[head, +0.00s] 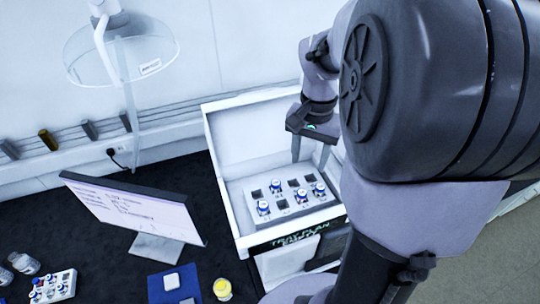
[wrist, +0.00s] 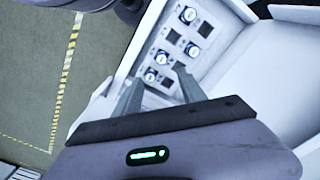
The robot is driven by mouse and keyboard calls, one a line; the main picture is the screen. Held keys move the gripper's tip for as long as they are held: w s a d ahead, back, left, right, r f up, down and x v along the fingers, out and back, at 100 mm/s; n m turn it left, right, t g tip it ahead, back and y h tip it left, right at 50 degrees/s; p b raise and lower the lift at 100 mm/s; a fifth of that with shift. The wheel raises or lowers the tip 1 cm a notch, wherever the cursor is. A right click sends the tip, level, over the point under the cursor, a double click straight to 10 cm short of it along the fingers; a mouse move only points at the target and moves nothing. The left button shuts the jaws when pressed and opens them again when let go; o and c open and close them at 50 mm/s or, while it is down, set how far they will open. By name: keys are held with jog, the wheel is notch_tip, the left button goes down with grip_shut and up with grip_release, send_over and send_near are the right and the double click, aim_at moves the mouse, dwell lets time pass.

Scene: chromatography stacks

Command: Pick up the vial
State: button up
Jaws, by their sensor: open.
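Several vials with blue-and-white caps stand upright in a grey tray (head: 291,213) with square wells, inside an open white box. In the head view one vial (head: 263,208) is at the front left, one (head: 275,186) at the back left, and others at the right. My gripper (head: 311,163) is open above the back of the tray, fingers pointing down. In the wrist view its fingertips (wrist: 155,74) are spread, with a vial (wrist: 150,76) showing near the left finger and another (wrist: 162,57) just beyond. I cannot tell which vial is meant. Nothing is between the fingers.
The white box (head: 217,160) has raised walls around the tray. A monitor (head: 135,205) stands left of it on the dark bench. A small rack (head: 55,288) with vials, a blue mat (head: 160,291) and a yellow-topped jar (head: 222,289) are in front. A clear dome (head: 120,50) hangs at upper left.

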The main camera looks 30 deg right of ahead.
aim_at(302, 192)
jog(key=f, duration=1.4)
jog(key=shift+w+a, duration=0.1)
jog(key=shift+w, duration=0.1)
jog(key=shift+s+a, duration=0.1)
jog(key=c, duration=0.4)
grip_shut()
